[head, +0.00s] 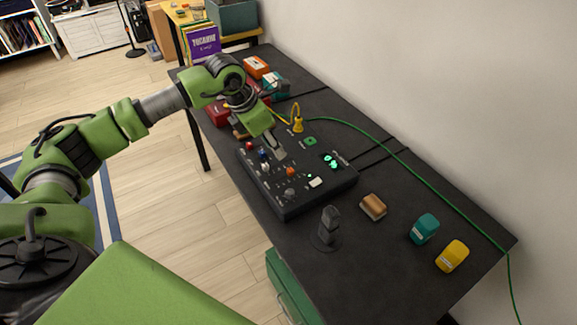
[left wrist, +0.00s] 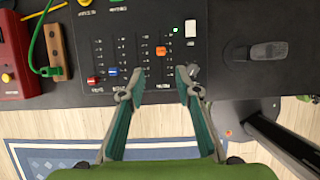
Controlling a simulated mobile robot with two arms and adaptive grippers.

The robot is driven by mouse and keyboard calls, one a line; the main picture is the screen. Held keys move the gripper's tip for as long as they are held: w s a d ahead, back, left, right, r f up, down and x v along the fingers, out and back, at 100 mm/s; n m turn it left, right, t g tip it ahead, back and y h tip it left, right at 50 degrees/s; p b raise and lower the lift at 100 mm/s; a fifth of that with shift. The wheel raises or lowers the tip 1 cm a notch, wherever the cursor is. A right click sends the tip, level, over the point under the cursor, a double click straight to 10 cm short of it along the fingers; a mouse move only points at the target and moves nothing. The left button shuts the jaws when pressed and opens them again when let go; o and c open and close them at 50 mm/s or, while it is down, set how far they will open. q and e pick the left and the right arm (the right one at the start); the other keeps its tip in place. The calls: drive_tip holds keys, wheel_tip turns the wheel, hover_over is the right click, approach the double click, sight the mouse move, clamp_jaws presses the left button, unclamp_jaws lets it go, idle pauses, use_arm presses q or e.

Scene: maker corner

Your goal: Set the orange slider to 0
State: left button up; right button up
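The orange slider (head: 290,171) sits on the black control panel (head: 318,200). In the left wrist view the orange slider (left wrist: 161,50) is partway along its marked track, toward the picture's upper end. My left gripper (head: 278,153) is over the panel. In the left wrist view my left gripper (left wrist: 160,75) is open and empty, its fingertips on either side of the orange slider's track below the knob. I cannot tell whether the fingertips touch the panel. My right gripper is not in view.
A red slider (left wrist: 95,80) and a blue slider (left wrist: 112,72) are left of the fingers. A dark upright device (head: 329,226), a brown block (head: 373,206), a teal block (head: 424,228) and a yellow block (head: 452,256) stand nearby. A green cable (head: 430,180) runs along the table.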

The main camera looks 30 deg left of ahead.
sight(289, 169)
use_arm(q)
drive_tip(key=p+x, duration=0.1)
drive_tip(key=x, duration=1.1)
drive_tip(key=shift+d+p, duration=0.15)
drive_tip(key=shift+p, duration=0.25)
clamp_jaws()
